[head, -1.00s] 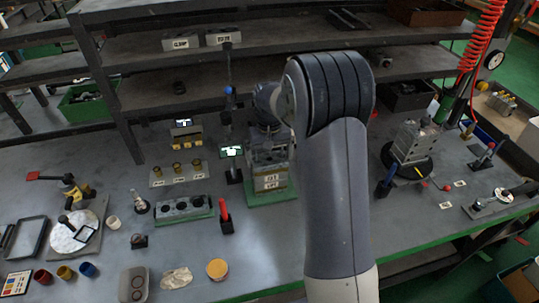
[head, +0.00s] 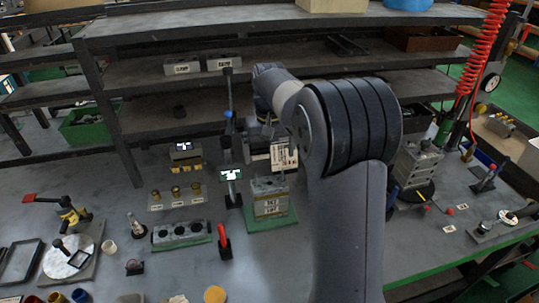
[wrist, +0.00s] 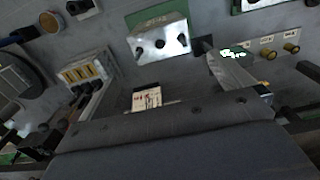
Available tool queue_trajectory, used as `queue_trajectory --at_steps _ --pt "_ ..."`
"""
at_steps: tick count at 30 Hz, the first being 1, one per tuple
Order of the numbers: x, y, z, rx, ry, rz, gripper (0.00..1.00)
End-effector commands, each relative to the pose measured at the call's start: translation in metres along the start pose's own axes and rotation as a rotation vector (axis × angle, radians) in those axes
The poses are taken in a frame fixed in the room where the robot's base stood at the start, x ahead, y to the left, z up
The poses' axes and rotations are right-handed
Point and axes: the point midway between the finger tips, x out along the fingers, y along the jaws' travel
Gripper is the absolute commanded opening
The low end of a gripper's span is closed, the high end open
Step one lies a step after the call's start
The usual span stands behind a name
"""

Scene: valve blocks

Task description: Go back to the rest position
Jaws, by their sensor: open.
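My gripper (head: 260,138) hangs below my wrist in the head view, partly hidden by my own arm. It is open and holds nothing that I can see. My fingertips are hard to make out there.
Shelves (head: 180,70) rise behind the bench. A white printed card (head: 284,156) shows behind the block. Another block (head: 416,163) stands right of my arm.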

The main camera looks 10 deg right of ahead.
Motion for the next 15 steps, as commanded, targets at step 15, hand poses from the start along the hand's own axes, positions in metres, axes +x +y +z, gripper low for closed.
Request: queue_trajectory --at_steps 15 --pt "0.041 0.000 0.001 0.000 -0.005 0.000 1.00"
